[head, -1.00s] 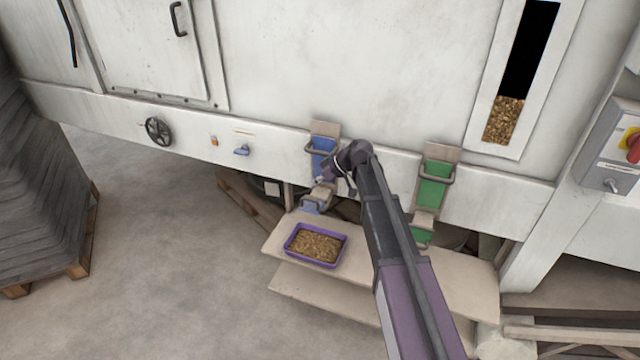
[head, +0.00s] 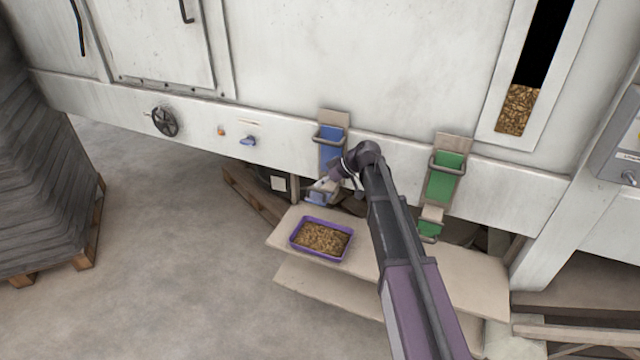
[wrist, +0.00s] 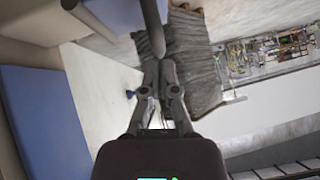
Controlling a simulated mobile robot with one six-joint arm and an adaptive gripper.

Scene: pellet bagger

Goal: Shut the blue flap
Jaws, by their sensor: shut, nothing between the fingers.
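The blue flap sits on a chute at the machine's lower beam. In the head view I see a blue panel (head: 330,150) with a bar handle across its top, and a smaller blue part (head: 316,197) below it. I cannot tell for sure how far the flap stands open. My gripper (head: 322,186) is in front of the chute, near the lower blue part; it hides some of it. In the wrist view my gripper (wrist: 160,66) is shut and empty, with a blue panel (wrist: 45,120) to its left and a grey bar close above its tips. Contact is unclear.
A similar green chute (head: 445,178) is to the right. A purple tray of pellets (head: 321,238) stands on the shelf (head: 375,265) below. A handwheel (head: 165,121) and a small blue knob (head: 248,141) are on the beam to the left. Stacked sacks stand far left; the floor between is clear.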

